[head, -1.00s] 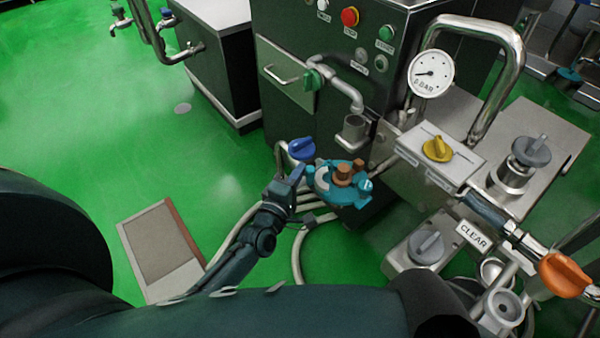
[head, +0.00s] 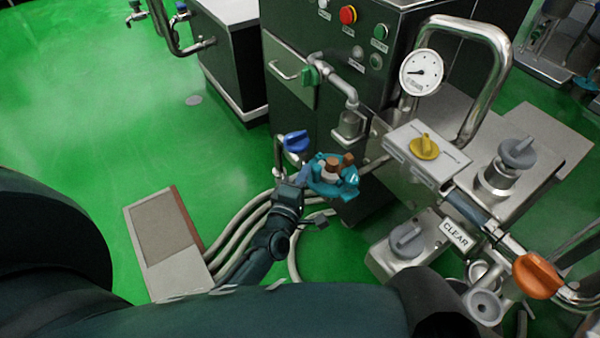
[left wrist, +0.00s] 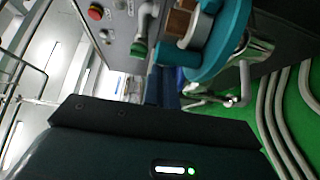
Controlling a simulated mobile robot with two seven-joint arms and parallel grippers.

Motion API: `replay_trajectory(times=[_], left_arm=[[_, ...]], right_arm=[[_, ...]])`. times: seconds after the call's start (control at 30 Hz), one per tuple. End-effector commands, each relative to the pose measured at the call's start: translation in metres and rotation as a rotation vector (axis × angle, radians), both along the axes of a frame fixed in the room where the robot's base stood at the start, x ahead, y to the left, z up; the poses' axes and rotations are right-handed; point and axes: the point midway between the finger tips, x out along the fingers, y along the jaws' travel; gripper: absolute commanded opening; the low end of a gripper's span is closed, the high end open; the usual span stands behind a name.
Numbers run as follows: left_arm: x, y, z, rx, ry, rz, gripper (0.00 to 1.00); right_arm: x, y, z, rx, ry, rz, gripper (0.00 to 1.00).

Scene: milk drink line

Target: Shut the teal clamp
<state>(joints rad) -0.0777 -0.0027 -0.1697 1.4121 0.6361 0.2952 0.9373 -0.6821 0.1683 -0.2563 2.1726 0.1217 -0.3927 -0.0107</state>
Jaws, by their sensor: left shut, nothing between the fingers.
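The teal clamp (head: 345,188) is a ring-like band around a pipe fitting, with a copper-brown knob (head: 347,160) on its top side. It stands near the picture's middle in the head view. In the left wrist view the teal clamp (left wrist: 228,42) is large at the top, cut off by the edge. My left gripper (head: 303,177) is shut and empty, close against the clamp's left side. Whether it touches the clamp I cannot tell. The clamp's far side is hidden, and how far it is closed is unclear. My right gripper is not in view.
A blue valve handle (head: 297,141) sits just behind my left gripper. A green valve handle (head: 309,76) and a steel pipe are above. Pale hoses (head: 240,232) run on the green floor below. A yellow knob (head: 425,147) and a gauge (head: 422,71) stand right.

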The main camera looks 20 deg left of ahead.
Motion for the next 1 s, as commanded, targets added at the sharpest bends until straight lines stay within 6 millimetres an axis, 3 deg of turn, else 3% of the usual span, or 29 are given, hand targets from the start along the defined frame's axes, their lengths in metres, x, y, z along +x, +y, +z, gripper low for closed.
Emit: replay_trajectory(times=[0.3, 0.83, 1.0], left_arm=[[0.000, -0.018, 0.000, -0.005, 0.006, -0.016, 0.00], [0.000, -0.020, 0.000, -0.003, 0.006, -0.017, 0.00], [-0.013, -0.019, -0.001, -0.003, 0.008, -0.015, 0.00]], right_arm=[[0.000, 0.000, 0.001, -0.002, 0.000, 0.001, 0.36], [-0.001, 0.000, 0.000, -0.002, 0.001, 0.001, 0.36], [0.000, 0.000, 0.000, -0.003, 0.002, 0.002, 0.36]])
